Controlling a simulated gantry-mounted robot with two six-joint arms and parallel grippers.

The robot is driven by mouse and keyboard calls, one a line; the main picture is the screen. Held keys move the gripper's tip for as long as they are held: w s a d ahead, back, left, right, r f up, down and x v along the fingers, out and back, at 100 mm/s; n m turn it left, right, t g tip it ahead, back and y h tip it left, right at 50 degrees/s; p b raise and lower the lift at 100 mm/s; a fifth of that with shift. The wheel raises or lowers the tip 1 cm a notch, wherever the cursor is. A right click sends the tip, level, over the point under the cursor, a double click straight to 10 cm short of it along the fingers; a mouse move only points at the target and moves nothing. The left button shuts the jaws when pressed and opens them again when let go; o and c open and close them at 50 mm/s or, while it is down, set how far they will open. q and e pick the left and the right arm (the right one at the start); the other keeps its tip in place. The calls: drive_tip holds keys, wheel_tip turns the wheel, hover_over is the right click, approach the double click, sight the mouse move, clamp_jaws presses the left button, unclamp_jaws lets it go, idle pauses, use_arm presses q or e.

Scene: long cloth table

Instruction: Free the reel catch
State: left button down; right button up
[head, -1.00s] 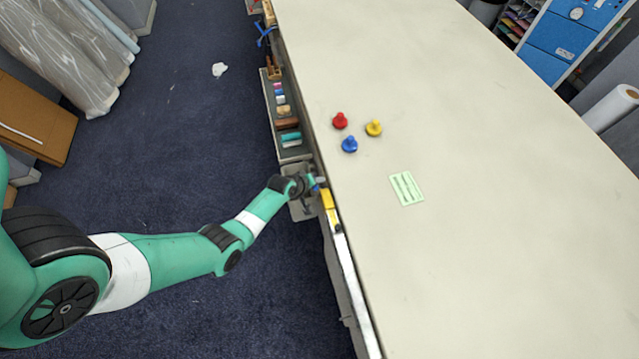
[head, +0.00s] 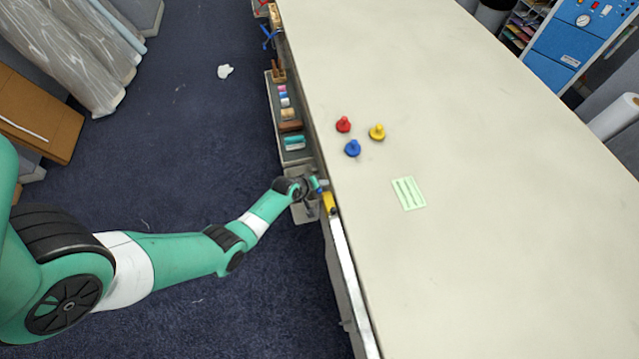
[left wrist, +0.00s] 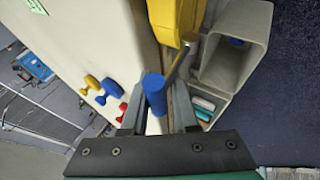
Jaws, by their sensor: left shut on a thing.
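My left gripper (head: 316,185) is at the left long edge of the table. In the left wrist view my left gripper (left wrist: 160,97) is shut on a blue cylindrical handle (left wrist: 154,88). A thin metal rod (left wrist: 179,62) runs beside the handle toward a yellow block (left wrist: 176,18). In the head view the yellow block (head: 329,203) sits on the table edge, at the end of a pale rail (head: 346,262). No separate catch or reel can be made out. My right gripper is not in view.
Red (head: 343,124), yellow (head: 377,131) and blue (head: 352,148) knobbed pieces and a green card (head: 408,193) lie on the table (head: 480,230). A side tray (head: 290,152) holds spools. A grey open box (left wrist: 235,45) is beside the yellow block. Most of the tabletop is clear.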

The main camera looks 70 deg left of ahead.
use_arm(q)
drive_tip(key=shift+s+d+f, duration=0.25)
drive_tip(key=shift+d+f, duration=0.1)
drive_tip(key=shift+f, duration=0.1)
idle(0.5)
drive_tip(key=c, duration=0.8)
unclamp_jaws()
drive_tip(key=shift+w+d, duration=0.1)
drive_tip(key=shift+d, duration=0.05)
drive_tip(key=shift+o, duration=0.2)
drive_tip(key=shift+r, duration=0.15)
drive_tip(key=p+v, duration=0.4)
drive_tip(key=v, duration=0.7)
drive_tip(key=shift+r+p, duration=0.25)
drive_tip(key=shift+p, duration=0.15)
